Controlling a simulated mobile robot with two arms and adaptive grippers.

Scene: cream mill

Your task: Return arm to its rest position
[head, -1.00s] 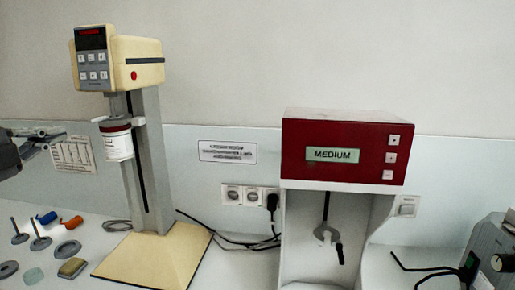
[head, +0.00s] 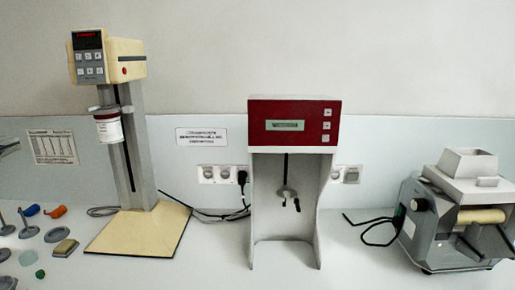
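Only a small dark piece of my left gripper (head: 9,147) shows at the left edge of the head view, beside the wall chart. It is well apart from the mixer stand and the small items on the counter. Whether its fingers are open or shut cannot be made out. My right gripper is out of view. A white jar with a dark red band (head: 108,127) is held in the bracket of the cream-topped mixer (head: 133,150), above its beige base plate.
A red-topped machine (head: 293,122) stands mid-counter and a grey roller mill (head: 440,225) at the right. Small discs, stemmed parts, an orange piece (head: 57,212) and a sponge-like block (head: 65,247) lie at the left. Black cables run along the wall. The counter's front middle is clear.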

